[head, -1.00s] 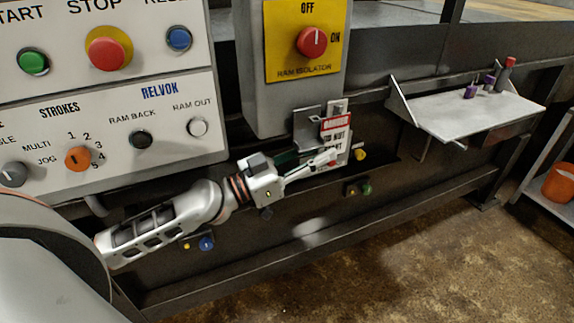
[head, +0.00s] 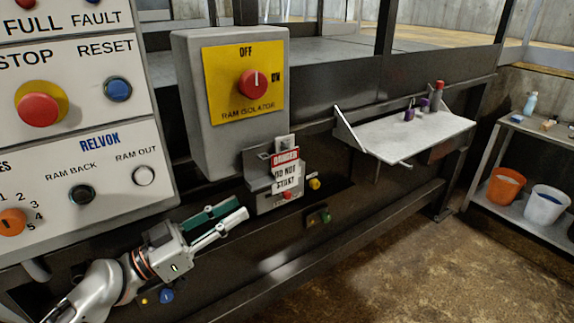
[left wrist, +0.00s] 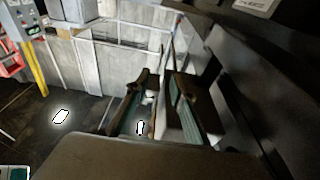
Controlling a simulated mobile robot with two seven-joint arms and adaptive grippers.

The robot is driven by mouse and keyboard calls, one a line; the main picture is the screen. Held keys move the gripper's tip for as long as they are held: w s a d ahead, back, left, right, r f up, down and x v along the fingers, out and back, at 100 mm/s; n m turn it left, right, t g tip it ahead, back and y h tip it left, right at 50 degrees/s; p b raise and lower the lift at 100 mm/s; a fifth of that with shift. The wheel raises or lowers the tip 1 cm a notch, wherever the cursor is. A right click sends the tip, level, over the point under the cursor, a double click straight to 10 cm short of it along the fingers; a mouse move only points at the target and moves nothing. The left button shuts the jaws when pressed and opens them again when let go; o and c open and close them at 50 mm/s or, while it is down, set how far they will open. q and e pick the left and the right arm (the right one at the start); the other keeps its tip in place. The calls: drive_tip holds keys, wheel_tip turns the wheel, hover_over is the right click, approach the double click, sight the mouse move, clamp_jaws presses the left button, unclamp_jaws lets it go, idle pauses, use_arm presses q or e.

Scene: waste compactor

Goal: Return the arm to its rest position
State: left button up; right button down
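My left gripper (head: 238,211) is in the lower left of the head view, in front of the dark machine frame. Its two fingers are apart, with green pads, and nothing shows between them. In the left wrist view the fingers (left wrist: 163,88) also stand apart with an empty gap. The fingertips point towards the small grey bracket box, just left of it in the picture. A white and red "DANGER DO NOT START" tag (head: 286,172) hangs on that grey box (head: 257,184). My right gripper is not in view.
The control panel (head: 60,185) stands at the left. The ram isolator box (head: 190,95) with its red knob (head: 253,84) is above the tag. A fold-out shelf (head: 400,140) with small items is to the right. An orange bucket (head: 506,187) stands on a rack. Floor at lower right is clear.

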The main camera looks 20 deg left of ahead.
use_arm(q)
drive_tip(key=shift+f, duration=0.1)
drive_tip(key=s+d+f+n+g+y, duration=0.1)
drive_tip(key=s+d+f+y, duration=0.1)
drive_tip(key=f, duration=1)
drive_tip(key=s+d+f+n+g+y, duration=0.1)
drive_tip(key=s+f+y, duration=0.3)
drive_tip(key=f, duration=0.9)
drive_tip(key=s+d+f+n+g+y, duration=0.1)
drive_tip(key=s+d+f+g+y, duration=0.2)
drive_tip(key=s+f, duration=0.4)
wheel_tip(320, 180, down, 6)
drive_tip(key=shift+d+f+y, duration=0.2)
drive_tip(key=shift+d+y, duration=0.2)
